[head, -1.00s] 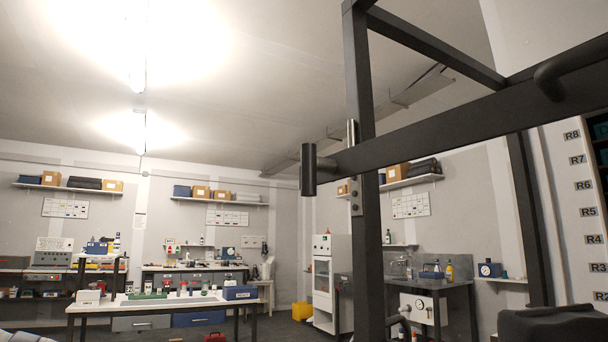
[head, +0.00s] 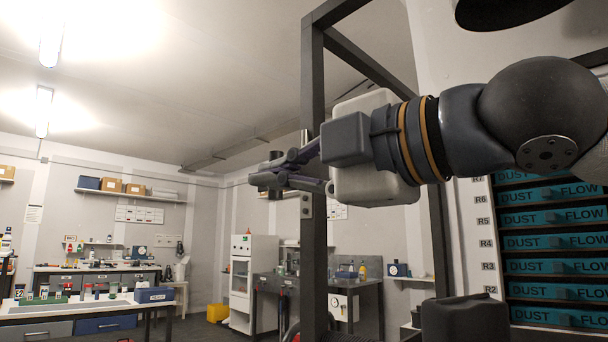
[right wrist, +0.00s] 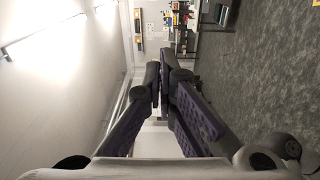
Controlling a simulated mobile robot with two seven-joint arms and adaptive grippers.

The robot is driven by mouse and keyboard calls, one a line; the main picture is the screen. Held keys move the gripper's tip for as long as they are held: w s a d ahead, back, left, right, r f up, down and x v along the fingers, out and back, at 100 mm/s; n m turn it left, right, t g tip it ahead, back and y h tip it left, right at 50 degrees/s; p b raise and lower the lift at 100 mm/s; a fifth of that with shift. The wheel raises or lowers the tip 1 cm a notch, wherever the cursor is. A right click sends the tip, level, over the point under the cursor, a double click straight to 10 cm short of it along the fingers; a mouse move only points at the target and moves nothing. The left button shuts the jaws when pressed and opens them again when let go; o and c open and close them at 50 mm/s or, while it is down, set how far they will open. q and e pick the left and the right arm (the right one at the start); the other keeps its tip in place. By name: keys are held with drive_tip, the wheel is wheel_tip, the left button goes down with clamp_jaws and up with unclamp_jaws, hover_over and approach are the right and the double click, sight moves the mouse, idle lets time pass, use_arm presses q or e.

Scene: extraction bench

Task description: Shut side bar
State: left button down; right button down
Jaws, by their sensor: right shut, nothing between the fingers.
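The side bar (head: 599,58) is a dark bar at the black upright frame (head: 313,100). It is mostly hidden behind my right arm in the head view; only a dark piece shows at the right edge, so I cannot tell its exact angle. My right gripper (head: 268,181) reaches left across the upright, its fingers together with nothing between them. A dark cylindrical end seems to show by the fingertips; I cannot tell whether they touch it. The right wrist view also shows the fingers (right wrist: 163,72) shut and empty. My left gripper is not in view.
A rack of teal drawers (head: 555,244) marked DUST FLOW stands at the right. Farther back are a white cabinet (head: 252,280), a grey sink bench (head: 370,284) and a white table (head: 60,312) with bottles. The space left of the upright is open.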

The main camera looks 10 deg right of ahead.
drive_tip(key=w, duration=0.7)
drive_tip(key=shift+a, duration=0.35)
